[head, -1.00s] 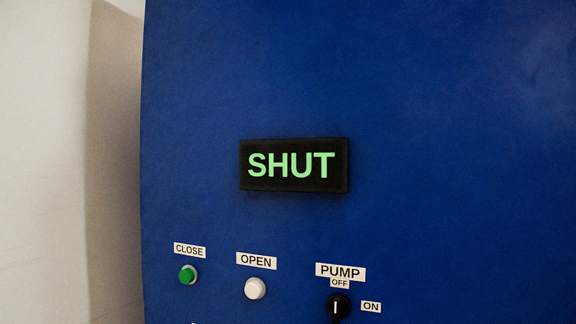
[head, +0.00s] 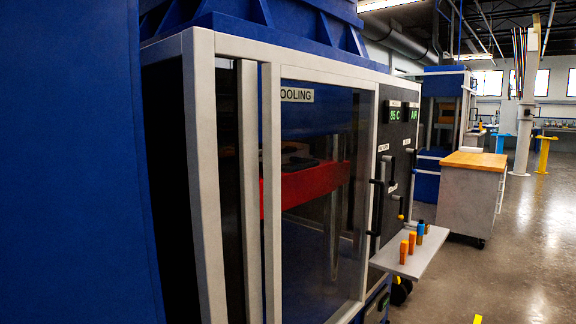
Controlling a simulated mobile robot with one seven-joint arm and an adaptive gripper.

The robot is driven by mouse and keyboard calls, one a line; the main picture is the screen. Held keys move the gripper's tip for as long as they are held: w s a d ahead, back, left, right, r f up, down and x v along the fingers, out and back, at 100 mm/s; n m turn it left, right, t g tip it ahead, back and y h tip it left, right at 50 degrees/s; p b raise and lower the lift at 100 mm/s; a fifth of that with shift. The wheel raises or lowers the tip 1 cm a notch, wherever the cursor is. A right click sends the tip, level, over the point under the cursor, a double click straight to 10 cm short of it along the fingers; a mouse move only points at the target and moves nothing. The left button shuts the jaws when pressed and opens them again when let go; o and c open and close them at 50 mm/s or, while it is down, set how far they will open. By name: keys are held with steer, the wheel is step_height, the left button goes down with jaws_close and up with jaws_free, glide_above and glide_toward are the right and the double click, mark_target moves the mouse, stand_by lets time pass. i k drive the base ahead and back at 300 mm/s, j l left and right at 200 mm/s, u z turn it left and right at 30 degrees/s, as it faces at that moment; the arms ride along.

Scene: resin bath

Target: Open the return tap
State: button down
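No return tap can be made out for certain. A dark control panel (head: 389,150) is on the right end of the blue machine. My gripper is not in view.
A glazed cabinet (head: 318,150) with a grey frame, its sign partly hidden, fills the middle. A small shelf (head: 412,258) below the panel holds orange and blue pegs. A wood-topped cart (head: 470,185) stands beyond.

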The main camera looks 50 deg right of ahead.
mark_target(391, 182)
steer(key=z, duration=2.2)
steer(key=i+l, duration=0.15)
steer(key=l, duration=0.15)
steer(key=i+l+u, duration=0.15)
steer(key=i+l, duration=0.2)
steer(key=l, duration=0.3)
steer(key=i+l+u, duration=0.1)
steer(key=l, duration=0.2)
steer(key=i+j, duration=0.4)
steer(key=j, duration=0.1)
